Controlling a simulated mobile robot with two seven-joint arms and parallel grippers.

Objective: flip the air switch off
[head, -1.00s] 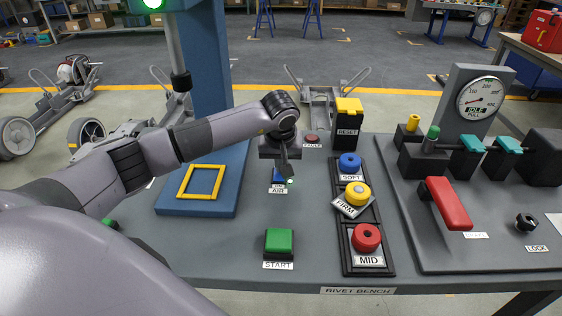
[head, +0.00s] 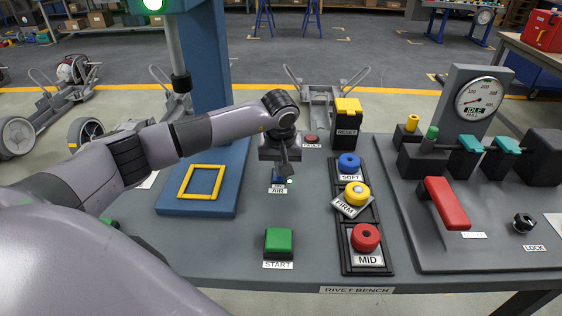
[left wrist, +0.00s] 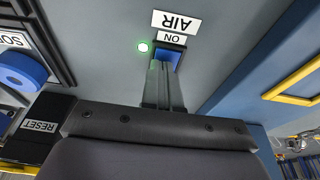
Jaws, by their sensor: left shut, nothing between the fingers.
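The air switch (left wrist: 172,56) is a small blue rocker with an ON plate and an AIR label (left wrist: 176,21), seen upside down in the left wrist view. A lit green lamp (left wrist: 143,46) is beside it. In the head view the switch (head: 279,181) is mostly hidden by my left gripper (head: 285,173). My left gripper is shut and empty, its fingertips (left wrist: 161,66) at the switch's edge. I cannot tell whether they touch it. My right gripper is not in view.
A green START button (head: 279,241) is in front of the switch. Blue SOFT (head: 349,162), yellow FIRM (head: 356,193) and red MID (head: 366,237) buttons stand to the right. The RESET box (head: 347,118) is behind, and a yellow frame (head: 201,182) lies left.

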